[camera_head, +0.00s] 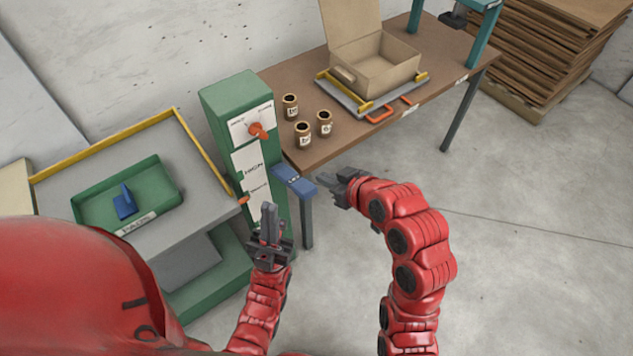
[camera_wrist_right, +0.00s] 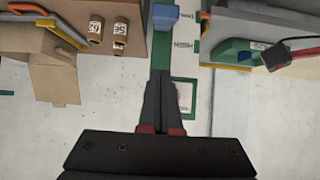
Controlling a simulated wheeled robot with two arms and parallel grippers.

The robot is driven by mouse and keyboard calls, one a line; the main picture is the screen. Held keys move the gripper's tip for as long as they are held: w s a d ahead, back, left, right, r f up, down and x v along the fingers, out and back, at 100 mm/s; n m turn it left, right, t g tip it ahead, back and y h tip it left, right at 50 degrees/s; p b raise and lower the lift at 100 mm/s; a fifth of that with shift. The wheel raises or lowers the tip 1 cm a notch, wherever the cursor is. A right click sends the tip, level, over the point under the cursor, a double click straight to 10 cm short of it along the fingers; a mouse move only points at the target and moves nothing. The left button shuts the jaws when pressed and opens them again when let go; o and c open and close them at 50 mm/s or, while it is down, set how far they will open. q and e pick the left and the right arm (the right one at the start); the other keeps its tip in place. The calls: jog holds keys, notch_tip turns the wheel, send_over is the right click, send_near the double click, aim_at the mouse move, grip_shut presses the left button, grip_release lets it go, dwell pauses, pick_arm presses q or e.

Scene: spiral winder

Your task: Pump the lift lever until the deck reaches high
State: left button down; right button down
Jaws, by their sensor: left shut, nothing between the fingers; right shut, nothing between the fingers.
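The green lift column (camera_head: 229,98) stands left of the brown table, with an orange knob (camera_head: 259,131) on its upper plate. Its scale has a HIGH label (camera_head: 253,169); an orange pointer (camera_head: 243,201) sits below that label. A blue lever (camera_head: 294,181) sticks out from the column's right side; it also shows in the right wrist view (camera_wrist_right: 166,17). The grey deck (camera_head: 205,186) has a yellow rim. My right gripper (camera_head: 325,178) is shut and empty, close to the lever's outer end; contact is unclear. My left gripper (camera_head: 267,207) is shut and empty before the column.
A green tray (camera_head: 88,208) with a blue piece (camera_head: 124,204) lies on the deck. The brown table (camera_head: 346,136) holds several small labelled cans (camera_head: 302,133) and an open cardboard box (camera_head: 375,72).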

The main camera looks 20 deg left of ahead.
jog(key=shift+s, duration=0.1)
jog(key=shift+a+f, duration=0.1)
jog(key=p, duration=0.4)
send_over(310, 189)
jog(key=a, duration=0.2)
jog(key=f, duration=0.4)
jog(key=w+f, duration=0.1)
jog(key=shift+d+f, duration=0.25)
jog(key=shift+f, duration=0.15)
jog(key=shift+s+d+f+p, duration=0.2)
jog(key=shift+d+f+p, duration=0.15)
jog(key=shift+f, duration=0.25)
jog(key=shift+s+d+f+p, duration=0.2)
jog(key=shift+f+p, duration=0.25)
jog(key=shift+f, duration=0.15)
jog(key=shift+s+d+f, duration=0.2)
jog(key=shift+f, duration=0.45)
